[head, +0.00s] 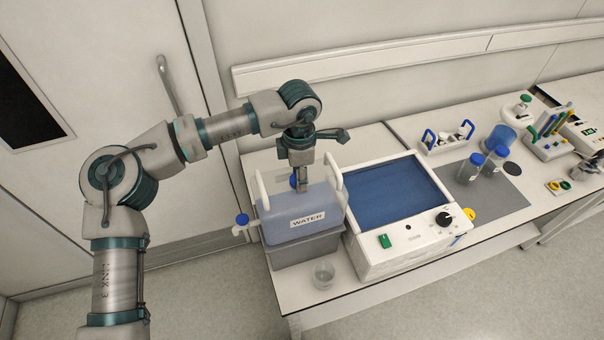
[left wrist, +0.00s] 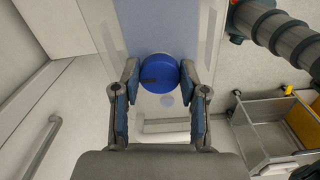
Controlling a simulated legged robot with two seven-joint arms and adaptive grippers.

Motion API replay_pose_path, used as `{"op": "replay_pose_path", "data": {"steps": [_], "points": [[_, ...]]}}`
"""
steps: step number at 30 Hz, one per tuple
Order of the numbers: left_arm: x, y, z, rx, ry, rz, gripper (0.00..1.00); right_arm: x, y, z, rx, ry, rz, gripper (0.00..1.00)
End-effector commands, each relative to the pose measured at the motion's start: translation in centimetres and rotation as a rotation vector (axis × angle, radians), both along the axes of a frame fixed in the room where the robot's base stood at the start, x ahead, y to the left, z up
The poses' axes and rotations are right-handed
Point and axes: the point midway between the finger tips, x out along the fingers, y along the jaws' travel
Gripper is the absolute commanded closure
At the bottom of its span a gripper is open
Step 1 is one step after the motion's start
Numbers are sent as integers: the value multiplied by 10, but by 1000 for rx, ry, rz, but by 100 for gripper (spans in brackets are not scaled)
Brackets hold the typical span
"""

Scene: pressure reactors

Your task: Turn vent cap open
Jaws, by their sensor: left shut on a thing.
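The vent cap is the blue round cap (left wrist: 159,72) on top of the water container (head: 300,212), a translucent bluish tank labelled WATER. In the left wrist view the cap sits between the fingertips of my left gripper (left wrist: 159,80), which is shut on it from both sides. A dark mark shows on the cap's face. In the head view my left gripper (head: 301,184) points down onto the tank's top, and the cap (head: 293,181) is partly hidden behind it. A grey jointed part (head: 588,168) at the right edge looks like my right gripper; its fingers are unclear.
The tank stands in a grey tray (head: 305,250), with a blue-knobbed spigot (head: 242,220) at left. White handles flank the container. A glass beaker (head: 323,273) stands in front. A water bath (head: 395,200) is close at right. Blue-capped bottles (head: 474,166) stand farther right.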

Motion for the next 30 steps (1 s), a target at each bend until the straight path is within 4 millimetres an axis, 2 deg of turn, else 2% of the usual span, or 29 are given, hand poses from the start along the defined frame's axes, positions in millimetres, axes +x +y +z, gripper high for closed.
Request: {"op": "replay_pose_path", "data": {"steps": [11, 21, 30], "points": [[1, -3, 1, 5, 0, 144, 92, -3, 5, -2, 8, -6, 1, 60], [0, -3, 1, 5, -1, 446, 92, -15, 1, -13, 4, 10, 2, 60], [1, -3, 0, 4, -2, 732, 92, -13, 0, -17, 3, 5, 4, 60]]}}
